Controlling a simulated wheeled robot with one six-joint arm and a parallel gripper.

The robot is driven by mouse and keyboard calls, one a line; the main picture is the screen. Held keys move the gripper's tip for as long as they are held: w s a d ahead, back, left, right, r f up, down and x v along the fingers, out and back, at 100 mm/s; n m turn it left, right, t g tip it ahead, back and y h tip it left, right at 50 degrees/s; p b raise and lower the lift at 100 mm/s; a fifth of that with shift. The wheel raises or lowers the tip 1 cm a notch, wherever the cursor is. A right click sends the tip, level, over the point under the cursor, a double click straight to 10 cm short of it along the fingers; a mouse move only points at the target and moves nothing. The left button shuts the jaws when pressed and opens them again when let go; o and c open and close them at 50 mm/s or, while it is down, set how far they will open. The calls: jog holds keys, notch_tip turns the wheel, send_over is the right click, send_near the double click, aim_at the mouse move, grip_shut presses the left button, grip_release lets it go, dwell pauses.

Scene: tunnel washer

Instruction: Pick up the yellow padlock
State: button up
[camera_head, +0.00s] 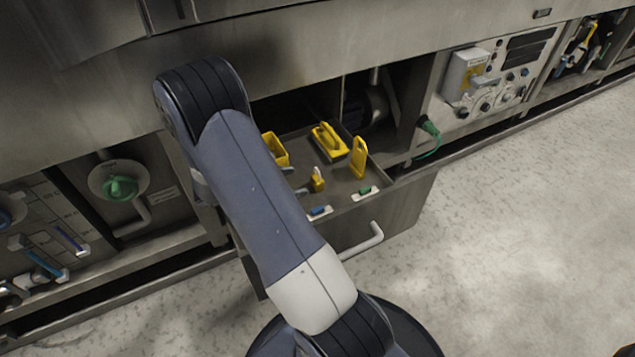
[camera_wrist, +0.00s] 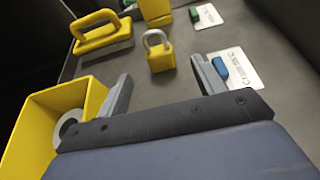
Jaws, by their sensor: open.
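The yellow padlock (camera_wrist: 160,57) with a grey shackle lies on the floor of an open drawer, ahead of my gripper in the wrist view. In the head view the padlock (camera_head: 318,180) sits near the middle of the drawer (camera_head: 345,196). My gripper (camera_wrist: 160,82) is open in the wrist view, with nothing between its two fingers. The padlock is beyond the fingertips, roughly in line with the gap between them, and looks apart from both. In the head view my arm covers part of the drawer's left side.
A yellow box (camera_wrist: 50,120) holding a grey ring stands close to the left finger. A yellow handled item (camera_wrist: 102,32) and a yellow upright piece (camera_head: 359,158) are farther back. Blue (camera_wrist: 220,67) and green (camera_wrist: 194,14) pieces lie by white labels. Drawer walls surround these.

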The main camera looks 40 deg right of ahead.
aim_at(313, 180)
jog(key=x, duration=0.3)
jog(key=shift+d+b, duration=0.1)
jog(key=shift+b, duration=0.2)
jog(key=b+x, duration=0.1)
jog(key=x, duration=0.1)
jog(key=b+x, duration=0.1)
jog(key=x, duration=0.1)
jog(key=shift+f, duration=0.35)
jog(key=shift+s+d, duration=0.1)
jog(key=shift+d, duration=0.3)
jog(key=c, duration=1.1)
